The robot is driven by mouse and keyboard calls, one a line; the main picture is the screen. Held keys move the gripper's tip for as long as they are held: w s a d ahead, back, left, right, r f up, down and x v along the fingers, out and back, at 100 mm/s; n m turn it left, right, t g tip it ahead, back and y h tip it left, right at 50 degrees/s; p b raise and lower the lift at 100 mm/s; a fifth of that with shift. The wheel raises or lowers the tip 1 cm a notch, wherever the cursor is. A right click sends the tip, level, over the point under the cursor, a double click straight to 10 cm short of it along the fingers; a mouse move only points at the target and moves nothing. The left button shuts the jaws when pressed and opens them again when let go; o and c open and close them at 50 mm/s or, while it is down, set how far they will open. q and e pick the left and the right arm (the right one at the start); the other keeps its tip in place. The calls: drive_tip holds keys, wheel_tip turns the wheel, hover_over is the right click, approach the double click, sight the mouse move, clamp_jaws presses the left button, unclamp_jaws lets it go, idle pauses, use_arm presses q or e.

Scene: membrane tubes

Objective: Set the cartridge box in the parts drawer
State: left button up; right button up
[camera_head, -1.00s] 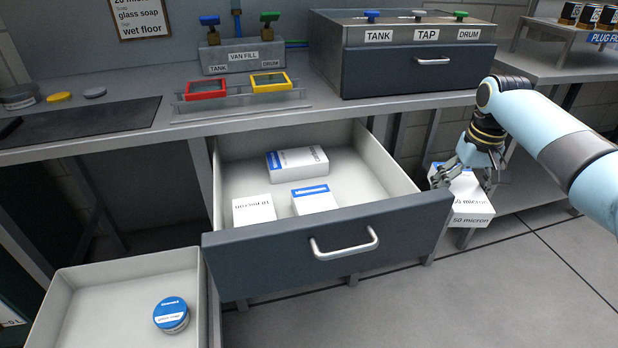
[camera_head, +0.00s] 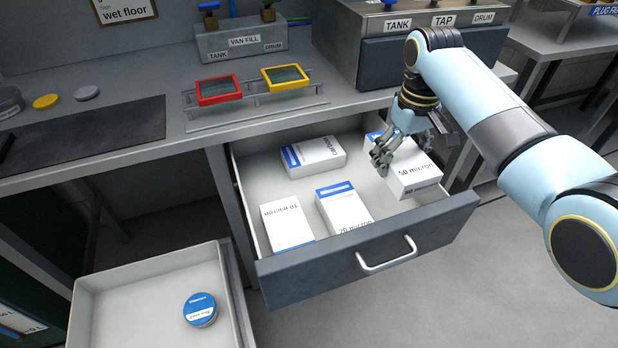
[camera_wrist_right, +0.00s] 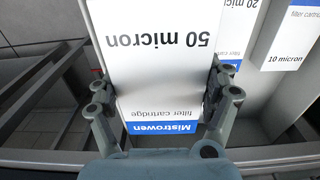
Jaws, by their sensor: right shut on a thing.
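The cartridge box (camera_head: 413,172) is white and blue and reads "50 micron". My right gripper (camera_head: 384,162) is shut on it and holds it over the right side of the open parts drawer (camera_head: 365,237). In the right wrist view the box (camera_wrist_right: 160,75) sits between the two fingers of my right gripper (camera_wrist_right: 160,105). Whether its underside touches the drawer floor cannot be told. My left gripper is not in view.
In the drawer lie a "10 micron" box (camera_head: 285,222), a "20 micron" box (camera_head: 343,207) and another cartridge box (camera_head: 313,156) at the back. A lower open drawer (camera_head: 130,300) holds a round blue tin (camera_head: 200,309). The worktop edge (camera_head: 290,125) overhangs the drawer's back.

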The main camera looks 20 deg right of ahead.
drive_tip(key=shift+a+f, duration=0.35)
drive_tip(key=shift+a, duration=0.15)
drive_tip(key=shift+f, duration=0.1)
wheel_tip(320, 180, down, 6)
drive_tip(key=shift+s+r+b, duration=0.15)
drive_tip(key=shift+b, duration=0.6)
wheel_tip(320, 180, down, 3)
drive_tip(key=shift+d+f+b, duration=0.1)
drive_tip(key=shift+b, duration=0.4)
drive_tip(key=shift+f, duration=0.4)
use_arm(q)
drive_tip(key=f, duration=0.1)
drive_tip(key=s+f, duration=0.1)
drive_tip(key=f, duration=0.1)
